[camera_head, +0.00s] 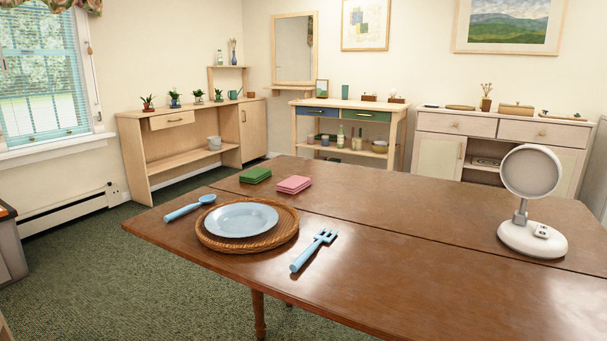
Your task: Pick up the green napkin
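The green napkin (255,175) lies folded flat on the brown wooden table (400,240), toward its far left part. A pink napkin (294,184) lies just to its right, with a narrow gap between them. Nothing covers the green napkin. My gripper is not in view, so I cannot see whether it is open or shut.
In front of the napkins, a blue plate (241,219) sits on a woven mat (217,245), with a blue spoon (190,207) left and a blue fork (314,250) right. A white round-headed device (532,236) stands at the right. The table's middle is clear.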

